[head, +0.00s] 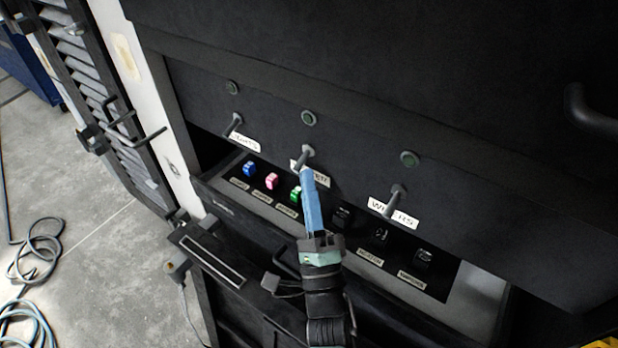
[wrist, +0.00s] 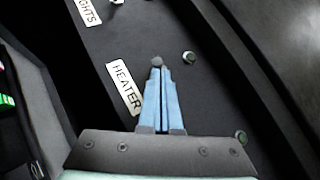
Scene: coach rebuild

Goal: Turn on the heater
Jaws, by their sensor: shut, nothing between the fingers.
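The heater switch is a grey toggle lever (head: 305,156) in the middle of a dark panel, over a partly hidden white label. In the wrist view the label (wrist: 125,87) reads HEATER, and the lever's tip (wrist: 157,62) shows right at my fingertips. My gripper (head: 307,172) has blue fingers, pressed together with nothing between them. The fingertips are at the lever, touching it or very close; I cannot tell which. The fingers hide most of the lever in the wrist view. A round green-centred indicator (head: 308,118) sits above the lever, and also shows in the wrist view (wrist: 189,58).
A LIGHTS lever (head: 233,125) is to the left and another lever (head: 393,200), its label partly covered, to the right. Below are blue (head: 249,169), pink (head: 271,181) and green (head: 295,194) rocker switches and several black ones. A dark handle (head: 590,113) juts out at the right.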

